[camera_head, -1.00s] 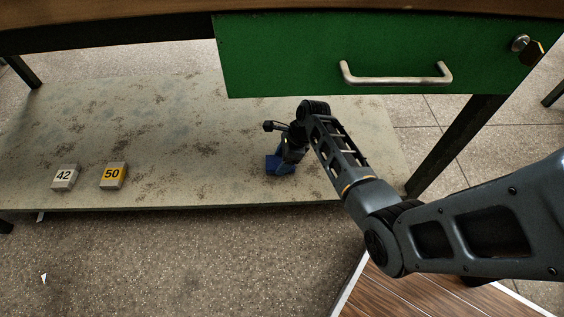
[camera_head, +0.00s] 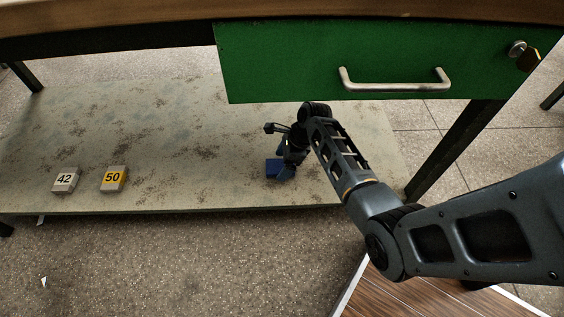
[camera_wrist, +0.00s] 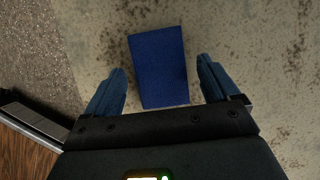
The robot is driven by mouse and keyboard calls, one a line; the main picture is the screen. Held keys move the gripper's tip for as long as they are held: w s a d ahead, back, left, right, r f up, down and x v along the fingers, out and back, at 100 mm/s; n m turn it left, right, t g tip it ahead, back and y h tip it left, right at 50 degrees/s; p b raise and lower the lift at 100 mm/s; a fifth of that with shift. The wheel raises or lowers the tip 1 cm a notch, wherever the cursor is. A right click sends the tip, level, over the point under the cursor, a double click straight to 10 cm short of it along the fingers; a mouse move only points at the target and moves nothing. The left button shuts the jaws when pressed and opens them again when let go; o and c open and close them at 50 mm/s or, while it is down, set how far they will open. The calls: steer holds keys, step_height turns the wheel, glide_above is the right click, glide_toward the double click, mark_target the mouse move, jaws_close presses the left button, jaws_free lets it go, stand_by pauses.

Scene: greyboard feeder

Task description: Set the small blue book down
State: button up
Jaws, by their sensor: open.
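The small blue book (camera_wrist: 158,66) lies on the worn grey-green lower shelf (camera_wrist: 262,60), between my two fingers in the wrist view. Gaps show between the book and both fingertips. My gripper (camera_wrist: 160,92) is open, its blue fingers apart on either side of the book's near part. In the head view the book (camera_head: 275,168) is a small blue patch near the shelf's front edge, partly hidden by my gripper (camera_head: 284,165).
Two small blocks, numbered 42 (camera_head: 65,180) and 50 (camera_head: 113,179), stand on the shelf at the left. A green drawer (camera_head: 290,62) with a metal handle (camera_head: 395,84) hangs above my arm. The shelf between the blocks and my gripper is clear.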

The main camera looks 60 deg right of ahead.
steer(key=p+v, duration=0.5)
steer(key=v, duration=0.6)
steer(key=shift+r, duration=0.15)
steer(key=s+a+n+t+h, duration=0.4)
steer(key=s+a+n, duration=0.8)
steer(key=s+a, duration=0.15)
steer(key=s+a+r+n+t, duration=0.2)
steer(key=s+a+r+n, duration=0.1)
steer(key=r, duration=0.6)
steer(key=s+a+r+n+t, duration=0.3)
steer(key=s+a+r+n, duration=0.1)
steer(key=r+n, duration=0.4)
steer(key=s+a+r+n+t+y, duration=0.1)
steer(key=s+a+r+n+t, duration=0.1)
steer(key=s+r+n, duration=0.3)
step_height(320, 180, up, 5)
steer(key=shift+s+a+f+t, duration=0.2)
steer(key=shift+s+a+t, duration=0.1)
steer(key=shift+s+a, duration=0.4)
steer(key=shift+w, duration=0.1)
